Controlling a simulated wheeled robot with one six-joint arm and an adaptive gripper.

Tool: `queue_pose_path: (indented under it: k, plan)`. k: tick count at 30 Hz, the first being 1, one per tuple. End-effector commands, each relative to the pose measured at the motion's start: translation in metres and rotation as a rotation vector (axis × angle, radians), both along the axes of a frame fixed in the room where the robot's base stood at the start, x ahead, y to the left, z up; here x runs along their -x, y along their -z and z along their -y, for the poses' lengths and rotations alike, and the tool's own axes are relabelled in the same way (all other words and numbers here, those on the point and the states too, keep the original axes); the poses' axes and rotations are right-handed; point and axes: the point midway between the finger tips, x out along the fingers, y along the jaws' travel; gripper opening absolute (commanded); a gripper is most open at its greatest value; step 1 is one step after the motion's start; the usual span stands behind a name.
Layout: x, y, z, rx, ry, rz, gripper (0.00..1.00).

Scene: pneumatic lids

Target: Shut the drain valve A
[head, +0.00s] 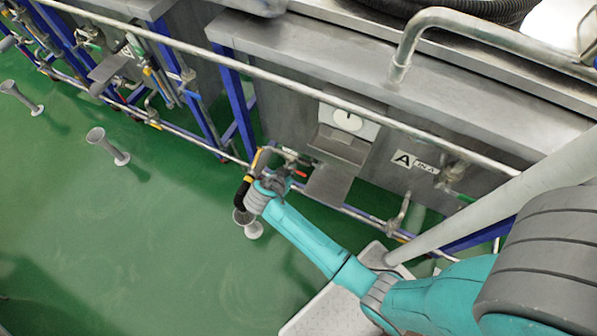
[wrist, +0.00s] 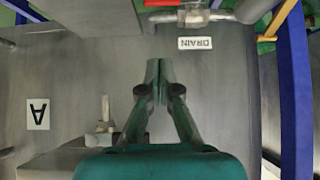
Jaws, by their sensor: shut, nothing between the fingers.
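The drain valve (wrist: 184,17) is at the top edge of the wrist view, a metal body on a horizontal pipe. Its red handle (wrist: 165,3) is partly cut off by the picture edge, and it also shows as a small red bar (head: 300,174) in the head view. An upside-down DRAIN label (wrist: 195,43) is beside the valve. My gripper (wrist: 158,66) is shut and empty, its fingertips apart from the valve and pointing towards it. In the head view my wrist is close to the valve and hides part of the pipework. The A sign (head: 404,159) is on the tank front.
A grey shelf plate (head: 328,187) juts out right of the valve. A long horizontal rail (head: 300,75) runs above. A blue post (wrist: 294,95) stands at the right in the wrist view. Grey floor funnels (head: 108,146) stand on the green floor, which is open at the left.

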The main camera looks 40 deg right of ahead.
Motion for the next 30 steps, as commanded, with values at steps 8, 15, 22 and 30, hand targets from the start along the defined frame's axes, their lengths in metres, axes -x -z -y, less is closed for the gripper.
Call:
queue_pose_path:
  k: [8, 15, 22, 30]
  plan:
    - [-0.010, 0.025, 0.024, 0.001, 0.004, -0.002, 0.00]
    - [-0.022, 0.057, 0.054, 0.001, 0.003, -0.001, 0.00]
    - [-0.026, 0.089, 0.064, 0.000, -0.001, -0.002, 0.00]
    - [-0.026, 0.108, 0.064, -0.001, -0.001, 0.000, 0.00]
